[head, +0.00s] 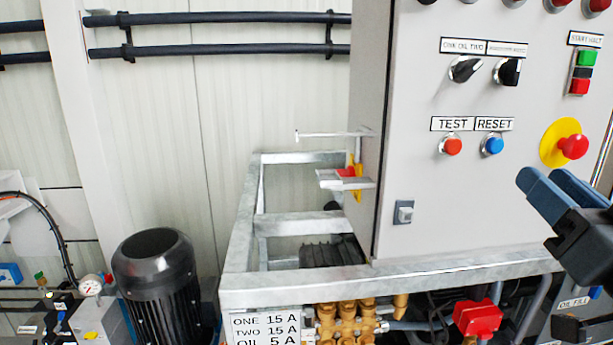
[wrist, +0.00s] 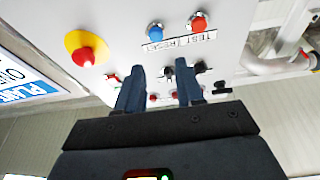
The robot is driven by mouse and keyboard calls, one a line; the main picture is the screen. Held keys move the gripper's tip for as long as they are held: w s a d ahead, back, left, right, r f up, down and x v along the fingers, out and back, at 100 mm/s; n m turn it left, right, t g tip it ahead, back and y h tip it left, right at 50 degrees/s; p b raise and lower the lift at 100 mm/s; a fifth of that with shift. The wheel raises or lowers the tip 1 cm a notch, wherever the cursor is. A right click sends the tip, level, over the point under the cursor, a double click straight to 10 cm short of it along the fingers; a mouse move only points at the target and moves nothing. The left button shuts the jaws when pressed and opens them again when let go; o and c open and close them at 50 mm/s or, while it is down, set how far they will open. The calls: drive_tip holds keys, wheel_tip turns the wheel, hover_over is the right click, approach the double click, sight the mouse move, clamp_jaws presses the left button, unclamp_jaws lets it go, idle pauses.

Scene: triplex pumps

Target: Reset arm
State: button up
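My gripper (head: 541,178) is at the right edge of the head view, in front of the lower right of the grey control cabinet (head: 420,170). Its two blue fingers are apart with nothing between them, and they also show in the wrist view (wrist: 160,70). The cabinet carries a red TEST button (head: 453,146), a blue RESET button (head: 492,145) and a red emergency stop on a yellow disc (head: 572,147), which is just above my fingers. The wrist view shows the panel upside down, with the blue button (wrist: 155,30) beyond the fingers.
Two black rotary switches (head: 464,69) sit above the buttons. A galvanised frame (head: 390,280) runs below the cabinet, with brass fittings (head: 345,320) and a red valve part (head: 478,318) under it. A black motor (head: 155,275) stands at lower left.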

drive_tip(key=s+a+f+m+g+h, duration=0.1)
drive_tip(key=s+a+f+g, duration=0.1)
drive_tip(key=s+f, duration=0.6)
drive_tip(key=s+a+f+g, duration=0.1)
drive_tip(key=s+a+f, duration=0.3)
drive_tip(key=f, duration=0.8)
drive_tip(key=s+a+f+n+g, duration=0.1)
drive_tip(key=s+f, duration=0.2)
drive_tip(key=s, duration=0.7)
drive_tip(key=s+a+f+n+g+y, duration=0.1)
drive_tip(key=s+f, duration=0.3)
drive_tip(key=s, duration=0.7)
drive_tip(key=shift+s+a+f+g, duration=0.15)
drive_tip(key=shift+a+g, duration=0.15)
drive_tip(key=shift+g, duration=0.5)
